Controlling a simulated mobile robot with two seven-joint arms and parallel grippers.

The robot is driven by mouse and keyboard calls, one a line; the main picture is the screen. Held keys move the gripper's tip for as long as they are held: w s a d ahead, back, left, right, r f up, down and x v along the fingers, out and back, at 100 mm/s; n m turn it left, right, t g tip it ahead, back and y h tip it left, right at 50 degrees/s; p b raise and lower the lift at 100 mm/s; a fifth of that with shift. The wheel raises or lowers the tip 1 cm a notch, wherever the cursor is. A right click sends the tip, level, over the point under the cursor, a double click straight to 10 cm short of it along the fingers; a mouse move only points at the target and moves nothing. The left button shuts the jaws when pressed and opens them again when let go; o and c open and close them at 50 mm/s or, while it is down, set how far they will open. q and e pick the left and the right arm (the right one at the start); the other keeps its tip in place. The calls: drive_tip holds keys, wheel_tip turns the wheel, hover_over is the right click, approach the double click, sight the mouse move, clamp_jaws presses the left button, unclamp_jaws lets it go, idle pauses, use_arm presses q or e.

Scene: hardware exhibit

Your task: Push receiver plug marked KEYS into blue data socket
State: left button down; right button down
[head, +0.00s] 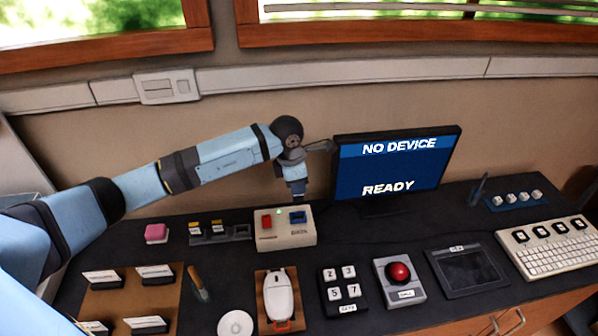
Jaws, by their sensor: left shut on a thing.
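My left gripper (294,184) hangs fingers down just above the back of the white socket box. It is shut on a small plug, which is mostly hidden between the fingers; no marking on it is readable. The box (273,243) has a red socket (266,221) on the left and the blue data socket (298,218) on the right, with a DATA label below it. The gripper is over the blue socket's side, and a gap seems to show between them. My right gripper is not in view.
A dark rack (222,237) with yellow-tagged plugs stands left of the box. A monitor (394,172) reading NO DEVICE and READY stands close on the right. A mouse (280,295), a keypad (343,289) and a red button (399,272) are in front.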

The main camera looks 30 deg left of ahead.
sight(298, 200)
use_arm(q)
drive_tip(key=shift+f+b, duration=0.45)
drive_tip(key=shift+f, duration=0.45)
drive_tip(key=shift+f+b, duration=0.85)
drive_tip(key=shift+f, duration=0.75)
drive_tip(key=shift+f+b, duration=0.55)
drive_tip(key=shift+f, duration=0.15)
drive_tip(key=shift+b, duration=0.45)
drive_tip(key=shift+f+b, duration=0.7)
drive_tip(key=shift+f, duration=0.25)
drive_tip(key=c, duration=0.5)
unclamp_jaws()
drive_tip(key=shift+c, duration=0.2)
drive_tip(key=shift+r, duration=0.15)
